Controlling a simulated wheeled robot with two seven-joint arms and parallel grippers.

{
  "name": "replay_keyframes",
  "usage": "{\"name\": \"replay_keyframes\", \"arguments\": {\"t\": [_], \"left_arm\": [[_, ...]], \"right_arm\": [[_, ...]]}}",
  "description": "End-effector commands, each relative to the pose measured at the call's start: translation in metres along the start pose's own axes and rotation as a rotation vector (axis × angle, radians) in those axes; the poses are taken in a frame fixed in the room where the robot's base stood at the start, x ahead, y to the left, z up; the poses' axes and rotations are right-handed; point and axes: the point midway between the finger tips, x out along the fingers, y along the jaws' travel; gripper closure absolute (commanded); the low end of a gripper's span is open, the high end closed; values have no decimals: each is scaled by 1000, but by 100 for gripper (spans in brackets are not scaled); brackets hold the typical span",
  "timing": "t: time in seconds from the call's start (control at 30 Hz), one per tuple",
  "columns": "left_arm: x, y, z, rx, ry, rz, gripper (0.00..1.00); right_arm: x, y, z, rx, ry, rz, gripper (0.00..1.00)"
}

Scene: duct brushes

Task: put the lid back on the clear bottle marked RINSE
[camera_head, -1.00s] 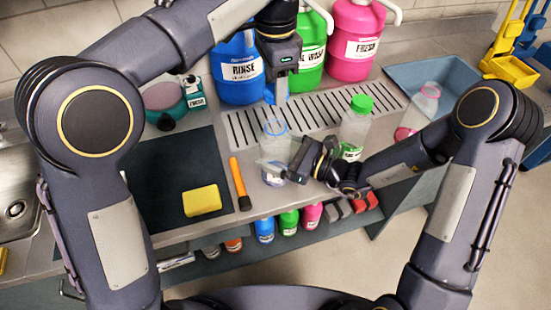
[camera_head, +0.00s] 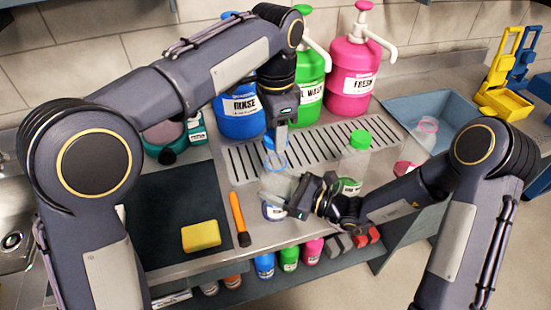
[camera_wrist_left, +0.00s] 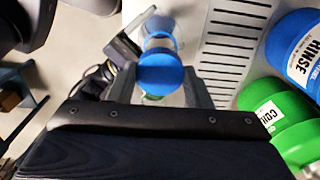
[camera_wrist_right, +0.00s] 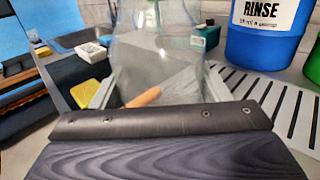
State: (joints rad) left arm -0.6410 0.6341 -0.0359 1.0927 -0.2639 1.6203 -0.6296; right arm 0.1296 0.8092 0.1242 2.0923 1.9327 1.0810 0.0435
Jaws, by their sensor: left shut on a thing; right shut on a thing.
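My left gripper (camera_head: 278,140) is shut on a blue lid (camera_head: 268,143), which also shows between its fingers in the left wrist view (camera_wrist_left: 160,73). The lid is just above the blue-ringed mouth of a clear bottle (camera_head: 276,186). In the head view a small gap seems to remain between lid and mouth; the left wrist view does not settle how well they line up. My right gripper (camera_head: 294,196) is shut on the bottle's side; the clear wall fills the right wrist view (camera_wrist_right: 160,60). The bottle looks upright. Its label is partly hidden by my right gripper.
A clear bottle with a green lid (camera_head: 355,165) stands right of my right gripper. Blue RINSE (camera_head: 240,118), green (camera_head: 310,80) and pink (camera_head: 352,85) jugs stand behind. A yellow sponge (camera_head: 201,236) and orange-handled tool (camera_head: 239,215) lie left. A blue-grey tray (camera_head: 440,110) is right.

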Motion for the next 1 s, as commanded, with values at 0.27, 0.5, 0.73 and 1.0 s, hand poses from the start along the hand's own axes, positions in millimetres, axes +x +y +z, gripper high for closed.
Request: {"name": "replay_keyframes", "arguments": {"t": [0.27,0.5,0.73,1.0], "left_arm": [[28,0,1,-1,1,0,76],[27,0,1,-1,1,-1,76],[28,0,1,-1,1,-1,76],[40,0,1,-1,-1,0,76]], "right_arm": [[0,0,0,0,0,0,71],[0,0,0,0,0,0,71],[0,0,0,0,0,0,71],[0,0,0,0,0,0,71]]}}
